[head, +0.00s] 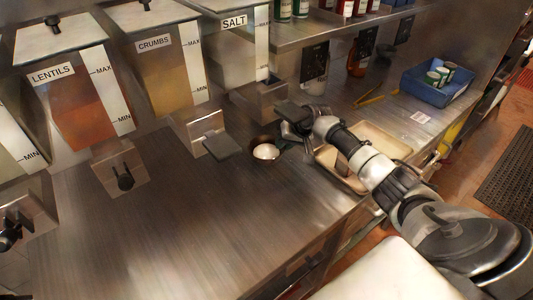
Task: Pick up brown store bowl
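A small brown bowl (258,142) stands on the steel counter under the dispensers, near the middle of the head view. Something white shows inside it. My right arm comes in from the lower right. My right gripper (287,126) is just right of the bowl, close to its rim. Whether it touches the bowl is not clear. The gripper's fingers are small and dark, and their opening cannot be made out. My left gripper is not in view.
Dispensers marked lentils (82,105), crumbs (165,75) and salt (235,55) hang above the counter. A beige tray (390,142) lies partly behind my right arm. A blue bin (425,90) holds cans. The counter's left front (180,240) is clear.

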